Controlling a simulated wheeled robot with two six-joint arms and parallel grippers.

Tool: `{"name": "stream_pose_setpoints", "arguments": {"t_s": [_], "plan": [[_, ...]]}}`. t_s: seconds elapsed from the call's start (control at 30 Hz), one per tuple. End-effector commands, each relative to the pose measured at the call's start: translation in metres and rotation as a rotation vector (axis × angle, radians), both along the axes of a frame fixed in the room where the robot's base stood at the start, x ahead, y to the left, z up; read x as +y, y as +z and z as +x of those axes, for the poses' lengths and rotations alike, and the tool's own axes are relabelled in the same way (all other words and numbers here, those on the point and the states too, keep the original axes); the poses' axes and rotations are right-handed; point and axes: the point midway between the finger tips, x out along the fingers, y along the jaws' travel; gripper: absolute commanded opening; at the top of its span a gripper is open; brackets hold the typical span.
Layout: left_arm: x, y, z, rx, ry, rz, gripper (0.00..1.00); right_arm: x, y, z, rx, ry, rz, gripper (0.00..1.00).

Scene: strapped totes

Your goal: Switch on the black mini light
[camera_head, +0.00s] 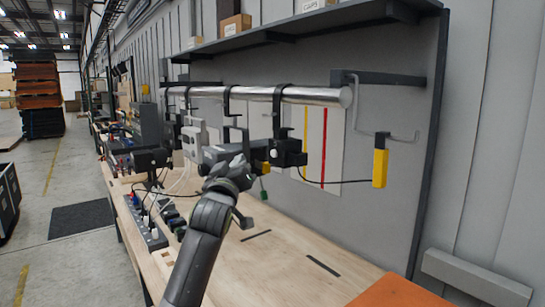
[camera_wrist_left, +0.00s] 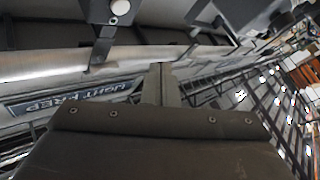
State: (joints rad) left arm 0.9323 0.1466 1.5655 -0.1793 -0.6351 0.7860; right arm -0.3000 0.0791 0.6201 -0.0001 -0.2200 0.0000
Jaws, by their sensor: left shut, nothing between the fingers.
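A black light fixture (camera_head: 288,152) hangs by a black clamp from the metal rail, right of my wrist in the head view. A dark cable runs from it to a yellow box. Another dark fixture (camera_head: 151,158) is further left; I cannot tell for sure which is the mini light. My left gripper (camera_head: 246,158) is raised in front of the rail, its fingertips hard to make out against the dark fixture. In the left wrist view its fingers (camera_wrist_left: 161,72) are shut and empty. A dark part with a round white knob (camera_wrist_left: 120,7) shows above them, apart from the fingertips.
The metal rail (camera_head: 310,95) runs beneath a dark shelf (camera_head: 300,30). A white fixture (camera_head: 192,136) hangs left of my arm. The yellow box (camera_head: 380,167) hangs from a hook at right. A power strip (camera_head: 150,232) lies on the wooden bench (camera_head: 255,270), whose front area is mostly clear.

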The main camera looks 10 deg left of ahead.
Motion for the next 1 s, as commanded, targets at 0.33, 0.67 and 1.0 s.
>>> {"name": "stream_pose_setpoints", "arguments": {"t_s": [0.33,0.67,1.0], "plan": [[-0.036,-0.002,0.035,0.000,-0.001,0.001,0.00,-0.002,-0.020,0.000,0.000,0.001,-0.002,0.89],[-0.050,-0.001,0.049,0.000,-0.001,0.001,0.00,-0.002,-0.025,0.000,0.000,0.001,-0.002,0.89],[-0.051,-0.001,0.050,0.000,-0.001,0.001,0.00,-0.002,-0.024,0.000,0.000,0.001,-0.002,0.89]]}}
